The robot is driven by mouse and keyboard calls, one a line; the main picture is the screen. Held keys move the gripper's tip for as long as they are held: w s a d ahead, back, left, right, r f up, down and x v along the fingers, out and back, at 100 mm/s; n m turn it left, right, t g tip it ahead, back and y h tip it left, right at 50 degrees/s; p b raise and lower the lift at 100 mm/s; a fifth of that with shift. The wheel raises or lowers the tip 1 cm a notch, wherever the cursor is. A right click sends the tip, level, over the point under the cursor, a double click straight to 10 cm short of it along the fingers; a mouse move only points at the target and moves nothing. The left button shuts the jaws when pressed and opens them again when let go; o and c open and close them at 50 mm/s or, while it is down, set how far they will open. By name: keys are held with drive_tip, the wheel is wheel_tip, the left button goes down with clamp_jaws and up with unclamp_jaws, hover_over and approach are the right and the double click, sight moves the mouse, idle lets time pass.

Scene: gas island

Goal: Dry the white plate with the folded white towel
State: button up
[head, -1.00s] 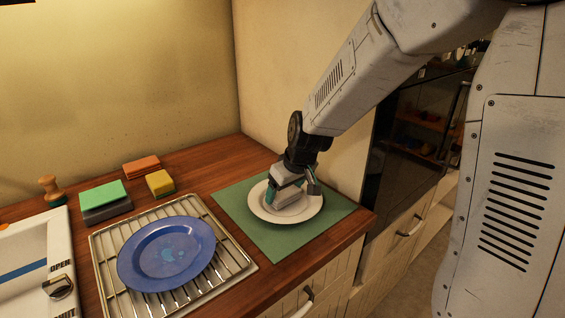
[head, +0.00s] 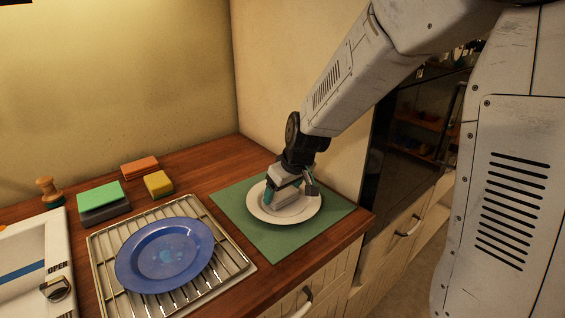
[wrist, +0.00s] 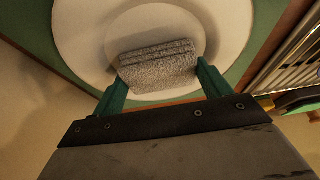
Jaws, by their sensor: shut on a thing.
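The white plate (head: 310,211) lies on a green mat (head: 283,246) at the right end of the counter. It also fills the upper part of the wrist view (wrist: 84,41). My gripper (wrist: 159,84) is shut on the folded white towel (wrist: 158,62), with one green finger at each side of it. The towel looks grey and ribbed in the wrist view. It is over the plate's middle and appears to rest on it. In the head view, my gripper (head: 283,194) hides part of the plate, and the towel (head: 280,203) shows only partly.
A metal rack (head: 238,268) left of the mat bears a blue plate (head: 166,254) with light wet-looking spots. Green (head: 99,194), orange (head: 140,167) and yellow (head: 158,184) sponges and a wooden-handled brush (head: 50,190) stand behind. A wall rises close behind the mat.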

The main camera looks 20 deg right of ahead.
drive_tip(key=shift+s+d, duration=0.25)
drive_tip(key=shift+s, duration=0.5)
drive_tip(key=shift+w+a, duration=0.1)
drive_tip(key=shift+w, duration=0.15)
drive_tip(key=shift+w+a, duration=0.2)
drive_tip(key=shift+w, duration=0.3)
drive_tip(key=shift+w+r, duration=0.15)
drive_tip(key=shift+r, duration=0.95)
drive_tip(key=shift+s+r, duration=0.2)
drive_tip(key=shift+r, duration=0.1)
drive_tip(key=shift+w+r, duration=0.15)
drive_tip(key=shift+r, duration=2.5)
